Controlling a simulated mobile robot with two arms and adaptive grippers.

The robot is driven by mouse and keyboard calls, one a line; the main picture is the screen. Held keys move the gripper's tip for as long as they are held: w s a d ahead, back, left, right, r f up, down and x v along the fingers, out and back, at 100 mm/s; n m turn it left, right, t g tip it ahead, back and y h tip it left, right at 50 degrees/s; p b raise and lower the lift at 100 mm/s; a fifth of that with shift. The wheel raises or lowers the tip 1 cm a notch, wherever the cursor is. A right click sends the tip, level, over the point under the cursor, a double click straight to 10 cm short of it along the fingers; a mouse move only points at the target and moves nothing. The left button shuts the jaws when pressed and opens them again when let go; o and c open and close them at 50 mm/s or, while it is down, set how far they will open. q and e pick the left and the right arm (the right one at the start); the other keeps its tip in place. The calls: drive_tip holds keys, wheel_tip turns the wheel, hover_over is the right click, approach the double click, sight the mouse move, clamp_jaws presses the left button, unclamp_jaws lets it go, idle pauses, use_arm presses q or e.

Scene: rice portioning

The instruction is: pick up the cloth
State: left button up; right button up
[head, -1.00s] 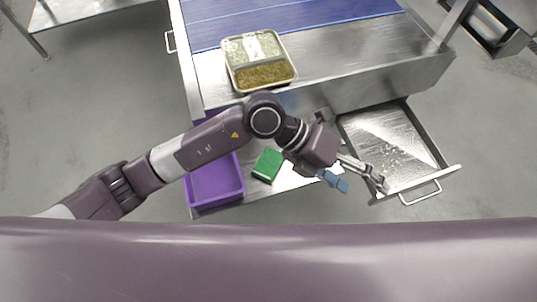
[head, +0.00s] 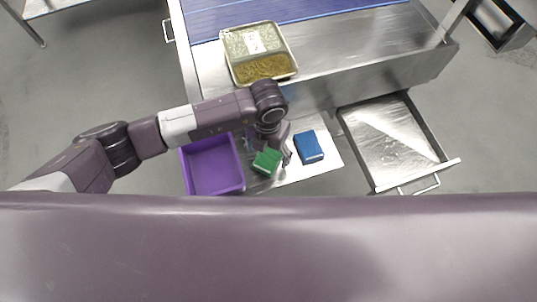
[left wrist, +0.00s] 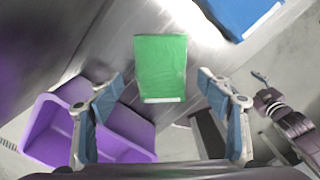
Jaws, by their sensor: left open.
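The green cloth (head: 267,162), a folded block, lies on the steel shelf between the purple bin and a blue folded cloth (head: 309,147). My left gripper (left wrist: 161,90) is open, pointing down over the green cloth. In the left wrist view the green cloth (left wrist: 161,65) shows between and beyond its two blue-padded fingers, with no grip on it. In the head view the wrist partly hides the fingers. The blue cloth (left wrist: 240,15) is at the upper right of the wrist view. A purple arm end, apparently my right gripper (left wrist: 262,80), is at the right there; its jaws are unclear.
The purple bin (head: 241,172) stands close left of the green cloth. An open steel drawer (head: 429,133) is to the right. A divided food tray (head: 229,57) sits on the counter above, whose edge overhangs the shelf. Bare shelf shows right of the blue cloth.

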sight(268, 158)
use_arm(q)
drive_tip(key=shift+d+f, duration=0.1)
drive_tip(key=shift+f, duration=0.6)
drive_tip(key=c, duration=1.2)
drive_tip(key=shift+c, duration=0.2)
wheel_tip(268, 158, up, 20)
drive_tip(key=b, duration=0.2)
drive_tip(key=shift+b, duration=0.4)
